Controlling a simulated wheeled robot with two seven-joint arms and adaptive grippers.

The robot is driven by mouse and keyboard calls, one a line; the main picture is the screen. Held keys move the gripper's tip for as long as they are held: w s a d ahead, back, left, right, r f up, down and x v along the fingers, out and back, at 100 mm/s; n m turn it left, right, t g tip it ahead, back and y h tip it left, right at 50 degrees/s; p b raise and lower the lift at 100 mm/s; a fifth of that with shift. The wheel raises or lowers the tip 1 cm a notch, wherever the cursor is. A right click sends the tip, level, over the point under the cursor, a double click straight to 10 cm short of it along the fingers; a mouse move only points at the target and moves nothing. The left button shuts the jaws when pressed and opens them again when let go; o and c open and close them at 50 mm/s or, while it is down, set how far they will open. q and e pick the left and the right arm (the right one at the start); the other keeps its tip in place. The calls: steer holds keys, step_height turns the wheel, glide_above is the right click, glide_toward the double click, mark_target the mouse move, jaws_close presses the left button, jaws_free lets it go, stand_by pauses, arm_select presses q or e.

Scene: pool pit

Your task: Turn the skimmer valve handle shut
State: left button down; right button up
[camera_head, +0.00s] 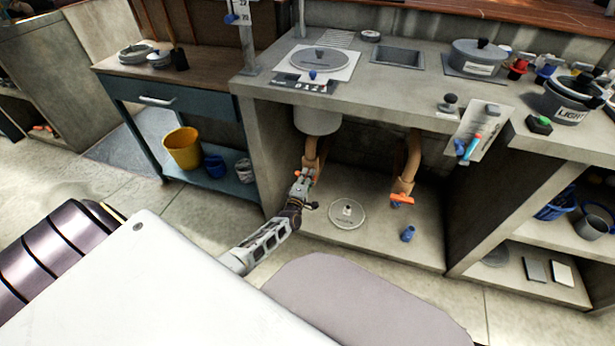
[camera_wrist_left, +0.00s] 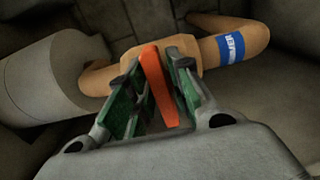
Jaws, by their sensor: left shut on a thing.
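The orange valve handle (camera_wrist_left: 160,85) sits on a tan pipe's valve body (camera_wrist_left: 184,56) in the left wrist view. It lies between my left gripper's (camera_wrist_left: 157,66) two green-padded fingers, which are shut on it. In this picture the handle points toward my wrist, roughly across the run of the pipe. A blue label (camera_wrist_left: 231,46) with white letters, too small to read surely, wraps the pipe at right. In the head view my left gripper (camera_head: 304,175) reaches into the open bay under the counter, at the left pipe (camera_head: 311,153). My right gripper is out of view.
A second pipe with an orange handle (camera_head: 402,199) stands to the right in the bay. A round lid (camera_head: 347,213) and a blue cup (camera_head: 407,234) are on the bay floor. The counter (camera_head: 400,99) overhangs, and a grey cylinder (camera_head: 317,121) hangs above the left pipe.

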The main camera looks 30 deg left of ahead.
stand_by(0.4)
arm_select(q)
steer(key=c, duration=1.4)
jaws_free()
steer(key=shift+c, duration=0.2)
steer(key=shift+s, duration=0.15)
steer(key=v, duration=1.1)
steer(key=shift+s+d, duration=0.2)
steer(key=shift+s, duration=0.1)
